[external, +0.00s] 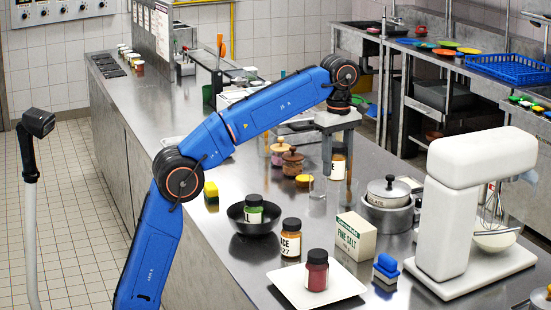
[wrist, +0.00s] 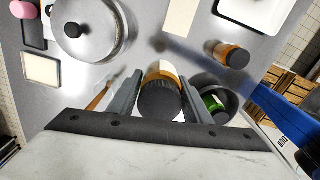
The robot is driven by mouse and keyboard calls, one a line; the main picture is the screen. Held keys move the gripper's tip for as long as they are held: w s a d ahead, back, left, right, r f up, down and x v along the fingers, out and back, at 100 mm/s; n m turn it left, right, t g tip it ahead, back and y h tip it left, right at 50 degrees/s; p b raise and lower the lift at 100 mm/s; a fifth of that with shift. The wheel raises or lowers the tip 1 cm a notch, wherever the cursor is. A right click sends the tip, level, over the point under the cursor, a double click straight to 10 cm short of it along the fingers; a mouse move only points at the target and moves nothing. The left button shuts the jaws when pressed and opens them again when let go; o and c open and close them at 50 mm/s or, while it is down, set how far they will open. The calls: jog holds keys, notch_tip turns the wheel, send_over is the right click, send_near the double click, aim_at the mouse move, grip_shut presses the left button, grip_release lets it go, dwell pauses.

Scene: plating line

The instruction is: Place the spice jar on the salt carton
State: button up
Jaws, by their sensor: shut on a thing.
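My gripper (external: 338,172) is shut on an amber spice jar with a black lid and a pale label (external: 339,160), held upright above the counter. In the wrist view the jar (wrist: 163,72) sits between the two grey fingers, its lid towards the camera. The salt carton (external: 356,237), cream with a green band and "FINE SALT" on it, stands upright on the counter, lower and nearer the external camera than my gripper. Its pale top (wrist: 182,16) shows at the upper edge of the wrist view, apart from the held jar. Nothing is on the carton.
A lidded pot (external: 388,205) stands close behind the carton. Another amber jar (external: 291,240), a red jar (external: 317,270) on a white plate (external: 345,283), and a black bowl (external: 237,220) with a green jar (external: 254,209) stand nearby. A white mixer (external: 450,230) is at right.

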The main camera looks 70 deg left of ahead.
jog(key=d+r, duration=0.1)
jog(key=d, duration=0.9)
send_over(351, 217)
jog(key=shift+f, duration=3.9)
jog(key=shift+f, duration=0.1)
jog(key=o, duration=1.2)
jog(key=shift+r, duration=3.85)
